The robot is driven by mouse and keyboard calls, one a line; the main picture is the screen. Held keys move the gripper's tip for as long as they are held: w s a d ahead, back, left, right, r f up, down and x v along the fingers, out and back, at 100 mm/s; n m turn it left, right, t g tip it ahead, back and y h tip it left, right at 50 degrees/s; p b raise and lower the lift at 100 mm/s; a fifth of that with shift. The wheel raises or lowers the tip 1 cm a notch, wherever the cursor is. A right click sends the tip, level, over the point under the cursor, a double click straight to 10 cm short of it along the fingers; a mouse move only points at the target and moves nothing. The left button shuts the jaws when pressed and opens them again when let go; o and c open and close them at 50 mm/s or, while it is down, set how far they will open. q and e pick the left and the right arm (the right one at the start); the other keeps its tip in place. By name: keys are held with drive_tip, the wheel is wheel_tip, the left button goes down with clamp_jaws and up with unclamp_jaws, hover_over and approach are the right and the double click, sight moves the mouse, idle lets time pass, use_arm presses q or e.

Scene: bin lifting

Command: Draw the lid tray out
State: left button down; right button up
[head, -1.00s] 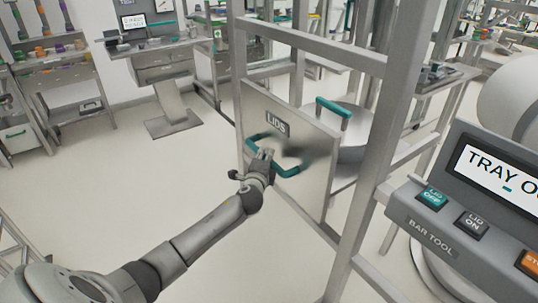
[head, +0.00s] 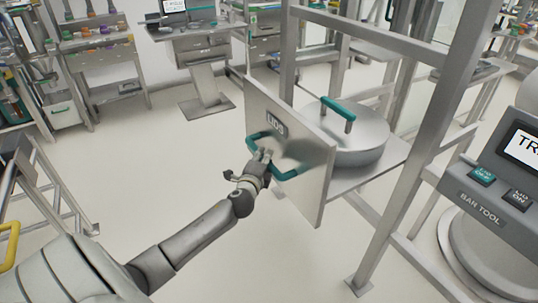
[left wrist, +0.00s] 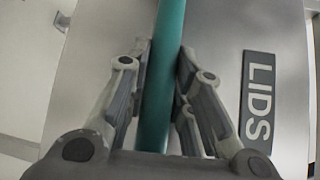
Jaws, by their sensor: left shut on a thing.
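The lid tray has a flat metal front panel (head: 312,168) marked LIDS, with a teal handle (head: 288,174) across it. Its shelf (head: 372,172) stands out from the metal frame, and a round lid (head: 358,150) with a teal grip on top sits on it. My left gripper (head: 262,160) is shut on the teal handle. In the left wrist view the handle (left wrist: 165,70) runs between the two fingers (left wrist: 158,95), beside the LIDS label (left wrist: 258,103). My right gripper is not in view.
The metal frame's upright post (head: 425,140) stands right of the tray. A grey control panel (head: 500,190) with buttons is at the right. A cart with a yellow handle (head: 10,245) is at the left edge. The floor (head: 170,150) left of the tray is clear.

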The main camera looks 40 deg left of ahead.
use_arm(q)
drive_tip(key=shift+s+a+f, duration=0.1)
drive_tip(key=shift+s+a, duration=0.1)
drive_tip(key=shift+s, duration=0.4)
drive_tip(key=c, duration=1.3)
unclamp_jaws()
drive_tip(key=shift+w, duration=0.1)
drive_tip(key=v, duration=1.2)
